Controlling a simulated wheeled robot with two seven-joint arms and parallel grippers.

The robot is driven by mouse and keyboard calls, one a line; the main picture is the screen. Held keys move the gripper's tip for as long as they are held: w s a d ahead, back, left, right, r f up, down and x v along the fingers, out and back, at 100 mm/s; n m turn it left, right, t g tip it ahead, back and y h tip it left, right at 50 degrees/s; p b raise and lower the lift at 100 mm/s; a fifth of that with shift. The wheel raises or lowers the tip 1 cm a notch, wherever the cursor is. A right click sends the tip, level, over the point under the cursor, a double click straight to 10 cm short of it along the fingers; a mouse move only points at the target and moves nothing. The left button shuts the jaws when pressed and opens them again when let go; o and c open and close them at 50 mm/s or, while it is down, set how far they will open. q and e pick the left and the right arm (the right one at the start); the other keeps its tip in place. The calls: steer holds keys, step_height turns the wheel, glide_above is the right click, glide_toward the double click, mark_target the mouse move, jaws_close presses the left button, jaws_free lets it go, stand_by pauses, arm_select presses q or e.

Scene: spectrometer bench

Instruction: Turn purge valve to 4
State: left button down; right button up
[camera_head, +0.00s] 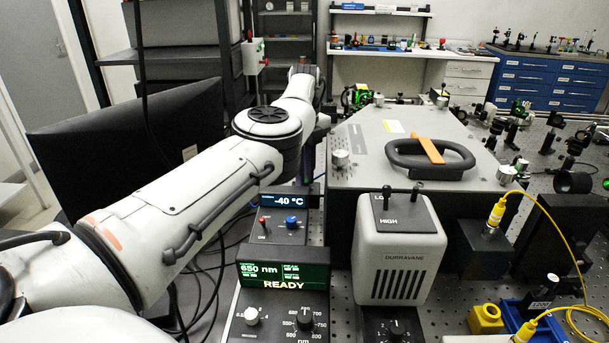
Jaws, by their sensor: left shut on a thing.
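My left arm reaches in from the left and runs over the bench to the left side of the large grey housing (373,143). My left gripper (313,158) is at the arm's far end, small, dark and mostly hidden. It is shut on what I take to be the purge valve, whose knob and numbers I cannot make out. My right gripper is not in view.
A controller showing -40 °C (290,201) and a box reading 650 nm READY (284,275) stand in front. A light-grey DURRAVANE lamp box (397,250) is to their right. A black monitor (120,140) stands left. A yellow cable (562,225) loops at right.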

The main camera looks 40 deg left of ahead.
arm_select(q)
steer(key=shift+m, duration=0.9)
steer(key=c, duration=1.7)
jaws_free()
step_height(320, 180, up, 10)
steer(key=shift+r, duration=0.25)
